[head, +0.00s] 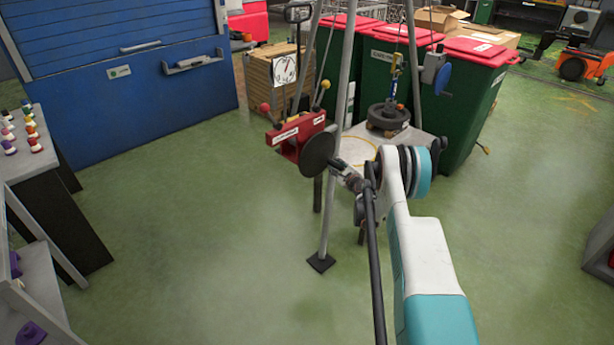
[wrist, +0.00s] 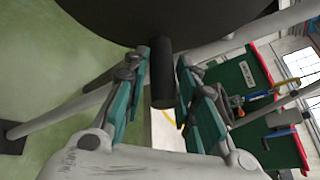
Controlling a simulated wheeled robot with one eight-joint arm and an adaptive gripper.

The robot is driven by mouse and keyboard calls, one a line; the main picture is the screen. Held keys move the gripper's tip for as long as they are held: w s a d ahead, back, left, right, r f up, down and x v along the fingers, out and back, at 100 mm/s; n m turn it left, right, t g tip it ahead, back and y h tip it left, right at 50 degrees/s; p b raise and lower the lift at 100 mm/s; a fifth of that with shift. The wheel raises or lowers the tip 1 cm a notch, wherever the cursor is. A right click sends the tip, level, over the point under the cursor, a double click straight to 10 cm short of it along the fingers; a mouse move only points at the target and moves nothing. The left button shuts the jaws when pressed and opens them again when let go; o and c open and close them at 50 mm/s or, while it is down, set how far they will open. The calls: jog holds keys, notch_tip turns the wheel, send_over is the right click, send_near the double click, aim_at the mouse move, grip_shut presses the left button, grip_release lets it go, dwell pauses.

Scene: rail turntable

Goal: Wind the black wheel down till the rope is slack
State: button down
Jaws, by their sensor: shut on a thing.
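The black wheel (head: 318,153) is a dark disc on the near side of a red box (head: 292,134) on the tripod. It fills the top of the wrist view (wrist: 165,14), with its black handle (wrist: 161,72) pointing down between my fingers. My gripper (head: 340,169) is shut on that handle; it also shows in the wrist view (wrist: 161,88). The rope (head: 396,35) is a thin line above a yellow-and-blue hook (head: 394,77). A dark round load (head: 388,116) sits below the hook on a grey platform (head: 358,152). I cannot tell whether the rope is taut.
A grey tripod leg (head: 335,130) stands close beside the wheel. A blue wheel (head: 443,79) is on another leg. Green bins with red lids (head: 474,85) stand behind. A white dial (head: 284,70) is above the red box.

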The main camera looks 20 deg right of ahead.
jog(key=shift+w+d+r, duration=0.15)
jog(key=shift+d+r, duration=0.2)
jog(key=shift+r, duration=0.1)
jog(key=shift+w+d+r, duration=0.15)
jog(key=shift+d+r, duration=0.25)
jog(key=shift+r, duration=0.25)
dwell(0.6)
jog(key=shift+d+r, duration=0.2)
jog(key=shift+r, duration=0.2)
jog(key=c, duration=1.2)
grip_release()
jog(key=shift+r, duration=0.1)
jog(key=s+d, duration=0.2)
jog(key=s, duration=0.5)
jog(key=shift+s+d, duration=0.25)
